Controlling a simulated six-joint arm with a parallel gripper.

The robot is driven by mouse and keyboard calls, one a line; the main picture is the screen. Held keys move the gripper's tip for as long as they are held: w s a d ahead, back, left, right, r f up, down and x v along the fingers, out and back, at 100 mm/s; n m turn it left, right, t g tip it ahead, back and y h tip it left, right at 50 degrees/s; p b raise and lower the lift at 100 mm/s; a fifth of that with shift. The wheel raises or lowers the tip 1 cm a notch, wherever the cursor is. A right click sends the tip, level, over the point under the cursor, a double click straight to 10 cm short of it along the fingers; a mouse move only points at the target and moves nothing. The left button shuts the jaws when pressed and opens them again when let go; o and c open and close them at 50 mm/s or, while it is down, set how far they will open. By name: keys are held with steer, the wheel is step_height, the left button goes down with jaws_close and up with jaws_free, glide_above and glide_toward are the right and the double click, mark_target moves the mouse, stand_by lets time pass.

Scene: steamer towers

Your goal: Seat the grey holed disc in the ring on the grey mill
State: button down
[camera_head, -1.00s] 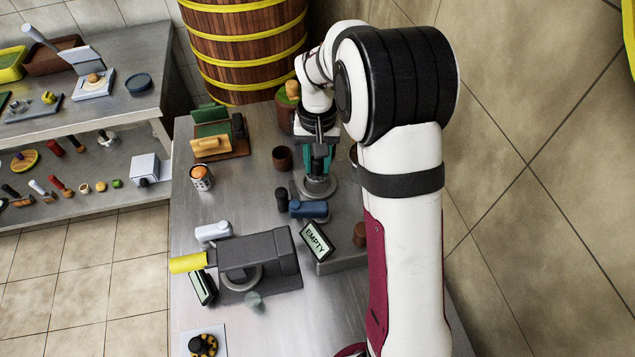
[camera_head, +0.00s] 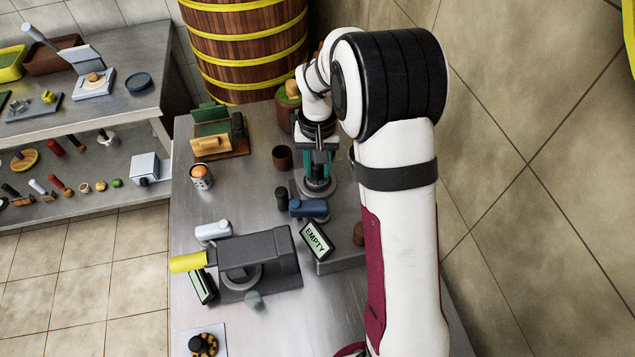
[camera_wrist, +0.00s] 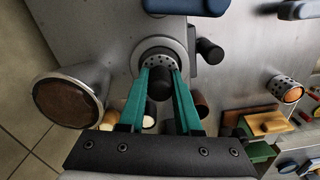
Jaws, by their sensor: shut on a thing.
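My gripper (camera_head: 318,179) points down at a round grey ringed base on the steel table. In the wrist view its teal fingers (camera_wrist: 162,92) close on a dark knob at the middle of the grey holed disc (camera_wrist: 160,63). The disc lies within the outline of the wide grey ring (camera_wrist: 140,52); I cannot tell whether it rests flat in it or is slightly above. The fingers hide part of the disc. A dark grey machine (camera_head: 260,258), apparently the mill, stands nearer the front with a yellow handle and a light ring shape on its side.
A blue object (camera_head: 309,208) and a small dark cylinder (camera_head: 281,198) stand close to the ringed base. A brown cup (camera_head: 282,158) is behind left. An EMPTY sign (camera_head: 318,240) stands in front. A large round brown-topped container (camera_wrist: 68,103) is near my gripper.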

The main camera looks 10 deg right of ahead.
steer(key=shift+f, duration=0.95)
stand_by(0.6)
steer(key=c, duration=0.5)
jaws_free()
step_height(320, 180, up, 16)
steer(key=shift+f, duration=0.1)
